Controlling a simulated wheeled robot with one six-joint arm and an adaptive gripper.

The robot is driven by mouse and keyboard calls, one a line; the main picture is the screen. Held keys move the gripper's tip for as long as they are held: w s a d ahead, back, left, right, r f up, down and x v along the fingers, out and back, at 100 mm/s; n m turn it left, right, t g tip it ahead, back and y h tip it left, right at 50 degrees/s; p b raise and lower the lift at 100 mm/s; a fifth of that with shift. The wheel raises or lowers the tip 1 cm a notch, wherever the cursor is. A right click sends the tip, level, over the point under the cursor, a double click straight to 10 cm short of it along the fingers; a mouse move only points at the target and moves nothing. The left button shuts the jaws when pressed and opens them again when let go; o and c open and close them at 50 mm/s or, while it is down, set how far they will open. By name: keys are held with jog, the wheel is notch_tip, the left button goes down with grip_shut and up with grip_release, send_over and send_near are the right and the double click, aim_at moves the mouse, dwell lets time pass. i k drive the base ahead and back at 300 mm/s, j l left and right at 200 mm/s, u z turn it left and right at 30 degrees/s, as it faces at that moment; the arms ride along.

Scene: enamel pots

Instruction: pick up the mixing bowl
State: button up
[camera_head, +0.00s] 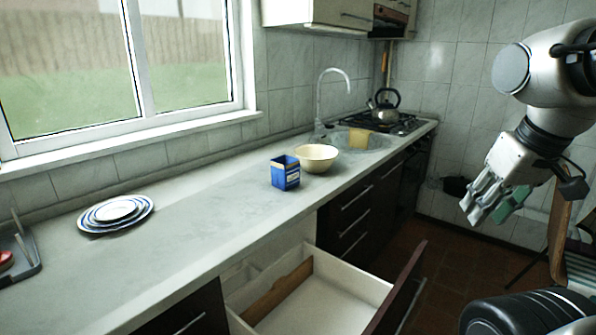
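The mixing bowl (316,158) is a cream, round bowl standing upright on the counter, just in front of the sink. A blue box (285,172) stands close to its left and looks open at the top. My gripper (480,207) hangs in the air at the right, well apart from the bowl and pointing down to the left. Its fingers are seen from the side, and I cannot tell how far apart they are. I see nothing clearly held in it.
An open drawer (335,300) juts out below the counter (185,232). Striped plates (116,212) lie stacked at the left. A kettle (384,106) stands on the stove. The counter's middle is clear.

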aim_at(314, 158)
jog(key=l+u, duration=0.3)
jog(key=l, duration=0.6)
jog(key=l+u, duration=0.3)
jog(key=l, duration=0.6)
jog(key=i+l+u, duration=0.1)
jog(key=l, duration=0.2)
jog(key=i+l+u, duration=0.1)
jog(key=l, duration=0.2)
jog(key=i+l+u, duration=0.1)
jog(key=l, duration=0.2)
jog(key=i, duration=0.05)
